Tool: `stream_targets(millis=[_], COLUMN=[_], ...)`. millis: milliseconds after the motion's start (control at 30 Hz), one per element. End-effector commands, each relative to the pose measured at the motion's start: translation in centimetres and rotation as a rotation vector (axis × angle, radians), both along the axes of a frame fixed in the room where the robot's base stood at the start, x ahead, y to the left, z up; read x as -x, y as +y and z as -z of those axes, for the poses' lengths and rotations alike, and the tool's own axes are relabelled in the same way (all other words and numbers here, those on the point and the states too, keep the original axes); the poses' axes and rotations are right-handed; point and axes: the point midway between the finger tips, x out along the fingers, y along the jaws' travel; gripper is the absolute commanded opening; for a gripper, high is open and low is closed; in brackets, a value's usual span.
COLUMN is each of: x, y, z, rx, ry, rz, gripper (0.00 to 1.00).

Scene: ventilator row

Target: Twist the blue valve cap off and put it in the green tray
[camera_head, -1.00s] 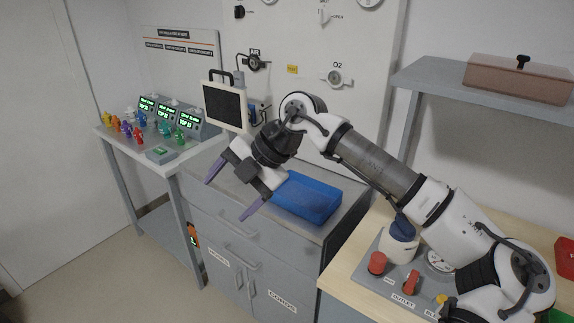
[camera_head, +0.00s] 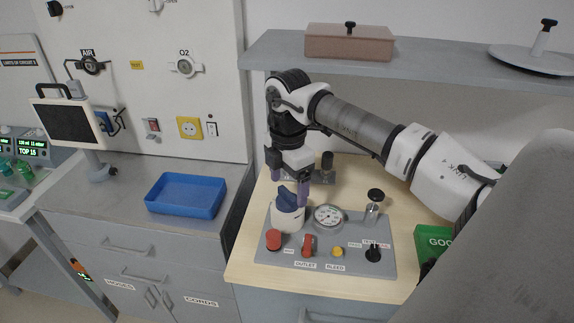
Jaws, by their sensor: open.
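The blue valve cap (camera_head: 287,200) sits on a round white valve body (camera_head: 286,215) at the back left of a grey panel. My gripper (camera_head: 291,184) points down just above or behind the cap, with its purple fingers apart. One finger shows to the right of the cap, and the other is partly hidden. I cannot tell whether either finger touches the cap. A green container with lettering that starts "GOO" (camera_head: 433,240), apparently the green tray, stands at the right of the wooden bench. A large grey shape hides part of it.
The grey panel (camera_head: 345,262) also carries a red knob (camera_head: 274,239), a red handle (camera_head: 309,245), a gauge (camera_head: 328,216), a yellow button and black knobs. A blue tray (camera_head: 186,195) lies on the left counter.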

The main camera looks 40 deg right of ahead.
Motion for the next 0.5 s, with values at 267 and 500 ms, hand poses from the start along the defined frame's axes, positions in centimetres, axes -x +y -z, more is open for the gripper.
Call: stream_targets(millis=[267,500], x=[-0.1,-0.1], y=[0.1,0.1], z=[2.8,3.2], rx=[-0.002,0.0], ry=[-0.002,-0.002], rz=[-0.002,-0.002], gripper=[0.8,0.8])
